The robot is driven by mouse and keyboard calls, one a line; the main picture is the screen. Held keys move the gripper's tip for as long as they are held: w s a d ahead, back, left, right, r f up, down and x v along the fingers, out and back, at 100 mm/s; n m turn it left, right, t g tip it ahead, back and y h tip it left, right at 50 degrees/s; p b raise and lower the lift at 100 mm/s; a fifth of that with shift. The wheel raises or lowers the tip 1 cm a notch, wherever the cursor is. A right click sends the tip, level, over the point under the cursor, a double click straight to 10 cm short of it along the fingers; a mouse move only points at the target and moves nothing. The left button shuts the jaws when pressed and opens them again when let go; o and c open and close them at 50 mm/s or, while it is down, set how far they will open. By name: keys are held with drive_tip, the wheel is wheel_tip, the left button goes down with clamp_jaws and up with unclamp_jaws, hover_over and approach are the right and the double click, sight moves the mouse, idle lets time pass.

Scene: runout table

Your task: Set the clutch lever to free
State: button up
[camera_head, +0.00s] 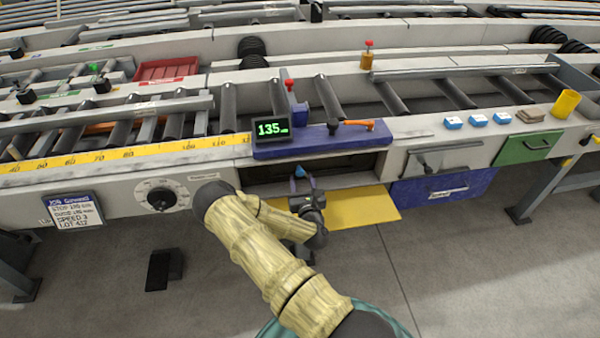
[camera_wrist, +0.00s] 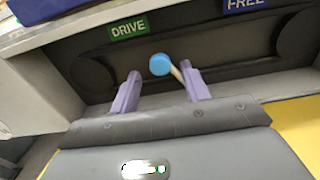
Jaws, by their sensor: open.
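The clutch lever has a round blue knob (camera_wrist: 159,65) on a pale shaft, seen in the wrist view in front of a dark recessed panel. The knob sits below the green DRIVE label (camera_wrist: 128,29) and the blue FREE label (camera_wrist: 245,4), nearer DRIVE. My gripper (camera_wrist: 160,78) is open, with one purple finger on each side of the knob. I cannot tell whether either finger touches the lever. In the head view the blue knob (camera_head: 299,172) shows at the front opening under the table, just beyond my gripper (camera_head: 305,184). The lever's base is hidden.
A yellow panel (camera_head: 365,208) juts out below the opening. A dial (camera_head: 161,197) and a job card (camera_head: 74,211) are to the left. A blue drawer (camera_head: 440,187) is to the right. A display (camera_head: 271,129) reading 135 stands above the opening.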

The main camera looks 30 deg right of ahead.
sight(300, 174)
drive_tip(key=x, duration=0.4)
drive_tip(key=shift+w, duration=0.2)
clamp_jaws()
